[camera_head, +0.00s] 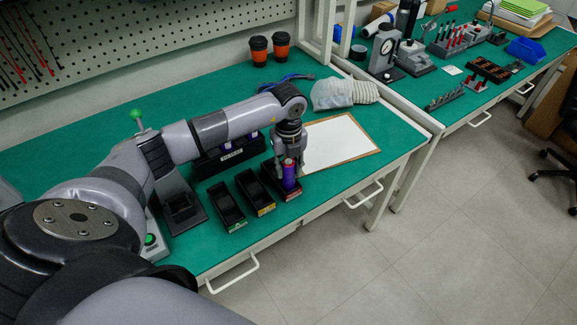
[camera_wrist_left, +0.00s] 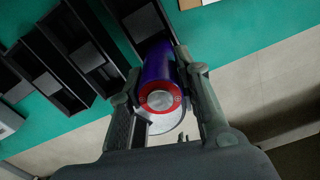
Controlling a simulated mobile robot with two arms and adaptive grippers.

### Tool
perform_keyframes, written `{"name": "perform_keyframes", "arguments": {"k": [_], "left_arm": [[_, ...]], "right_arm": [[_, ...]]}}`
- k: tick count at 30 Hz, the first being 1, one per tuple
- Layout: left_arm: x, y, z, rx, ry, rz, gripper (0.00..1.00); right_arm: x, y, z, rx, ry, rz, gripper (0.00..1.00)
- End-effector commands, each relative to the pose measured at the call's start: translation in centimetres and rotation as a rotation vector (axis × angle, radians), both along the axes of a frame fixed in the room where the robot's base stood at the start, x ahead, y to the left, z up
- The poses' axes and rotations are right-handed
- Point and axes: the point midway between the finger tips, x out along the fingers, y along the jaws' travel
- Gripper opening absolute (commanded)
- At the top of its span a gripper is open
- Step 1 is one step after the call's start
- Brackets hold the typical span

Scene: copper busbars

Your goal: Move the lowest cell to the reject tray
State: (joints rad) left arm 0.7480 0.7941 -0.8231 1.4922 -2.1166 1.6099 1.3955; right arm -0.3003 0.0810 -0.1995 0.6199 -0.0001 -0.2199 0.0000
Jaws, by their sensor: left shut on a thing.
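My left gripper (camera_head: 288,164) is shut on a purple cell (camera_head: 289,179) with a red-ringed, silvery end. The cell also shows between the fingers in the left wrist view (camera_wrist_left: 159,68). It is held roughly upright at the rightmost small black tray (camera_head: 292,197), which has a red label. I cannot tell whether its lower end touches the tray floor. A black rack (camera_head: 231,156) with a white label stands behind, with some purple cells in it, partly hidden by my arm. My right gripper is not in view.
Two more black trays, one green-labelled (camera_head: 226,209) and one yellow-labelled (camera_head: 256,195), stand to the left. A dark device (camera_head: 181,208) stands further left. A white board (camera_head: 338,143) lies to the right. Two cups (camera_head: 270,48) and a pale cloth bundle (camera_head: 335,94) are behind.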

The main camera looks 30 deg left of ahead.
Motion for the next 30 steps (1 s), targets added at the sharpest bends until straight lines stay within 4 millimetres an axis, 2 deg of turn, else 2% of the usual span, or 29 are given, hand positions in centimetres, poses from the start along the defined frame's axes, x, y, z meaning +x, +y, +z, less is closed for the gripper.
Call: {"name": "perform_keyframes", "arguments": {"k": [22,23,30], "left_arm": [[0.03,0.02,-0.53,0.0,-0.001,0.0,0.0],[0.03,0.02,-0.52,0.0,-0.001,0.0,0.32],[0.01,0.01,-0.56,-0.001,-0.001,0.0,0.48]], "right_arm": [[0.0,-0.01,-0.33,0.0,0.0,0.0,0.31],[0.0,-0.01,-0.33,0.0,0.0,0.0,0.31],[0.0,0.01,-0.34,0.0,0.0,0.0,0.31]]}}
